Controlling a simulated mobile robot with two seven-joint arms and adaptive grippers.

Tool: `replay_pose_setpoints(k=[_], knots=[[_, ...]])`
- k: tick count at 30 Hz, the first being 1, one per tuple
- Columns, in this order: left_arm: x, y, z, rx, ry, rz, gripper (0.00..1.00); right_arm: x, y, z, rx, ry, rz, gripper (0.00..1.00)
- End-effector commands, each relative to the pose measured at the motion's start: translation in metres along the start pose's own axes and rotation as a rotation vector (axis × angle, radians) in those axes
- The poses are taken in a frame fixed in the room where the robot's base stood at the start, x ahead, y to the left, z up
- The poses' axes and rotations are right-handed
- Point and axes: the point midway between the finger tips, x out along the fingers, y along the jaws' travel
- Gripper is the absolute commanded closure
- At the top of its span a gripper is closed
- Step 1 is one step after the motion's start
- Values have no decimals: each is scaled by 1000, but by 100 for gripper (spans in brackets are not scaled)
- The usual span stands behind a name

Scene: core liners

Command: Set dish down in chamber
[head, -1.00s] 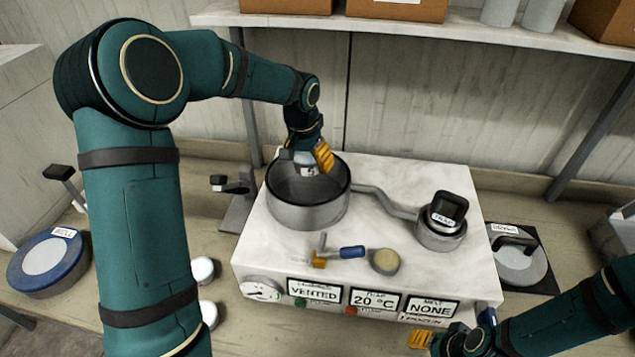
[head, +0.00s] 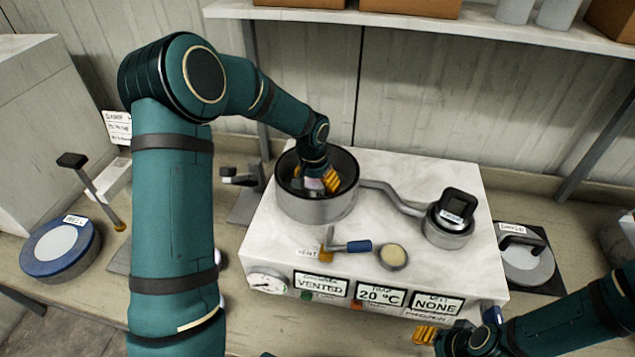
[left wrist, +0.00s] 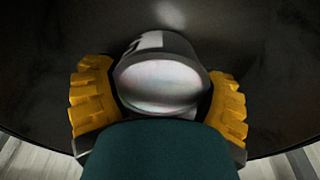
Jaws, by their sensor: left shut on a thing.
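The chamber (head: 315,206) is a round, open-topped grey metal pot with a dark inside, on a white marble-like machine. My left gripper (head: 322,183) reaches down into its mouth. In the left wrist view, my left gripper's yellow fingers (left wrist: 158,100) are shut on the dish (left wrist: 160,82), a small round container with a pale top and a white label. The dark chamber wall surrounds it there. Whether the dish touches the chamber floor is hidden. My right gripper (head: 432,334) is low at the front right, its yellow fingertips partly visible; its opening is unclear.
A pipe (head: 395,203) joins the chamber to a smaller cup-shaped trap (head: 449,226) with a black-handled piece on top. A blue-handled valve (head: 347,246) and front displays read VENTED, 20 °C and NONE. A blue-rimmed disc (head: 60,250) lies left; a grey lid (head: 526,262) lies right.

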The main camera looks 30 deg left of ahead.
Motion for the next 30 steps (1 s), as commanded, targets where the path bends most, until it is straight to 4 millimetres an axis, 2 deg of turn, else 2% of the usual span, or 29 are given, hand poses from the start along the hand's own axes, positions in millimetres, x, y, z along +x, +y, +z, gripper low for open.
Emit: replay_pose_setpoints(k=[5,6,7,19,23,30], knots=[[3,0,0,0,1,0,66,3,1,0,0,0,0,53],[2,0,0,0,0,0,8,2,1,0,0,0,0,53],[2,0,0,0,0,0,0,2,1,0,0,0,0,53],[-4,0,-1,0,2,0,0,-1,0,0,0,0,0,53],[-23,0,-1,-1,4,-2,0,0,0,0,0,0,0,53],[-74,0,-1,0,5,-1,0,0,0,0,0,0,0,53]])
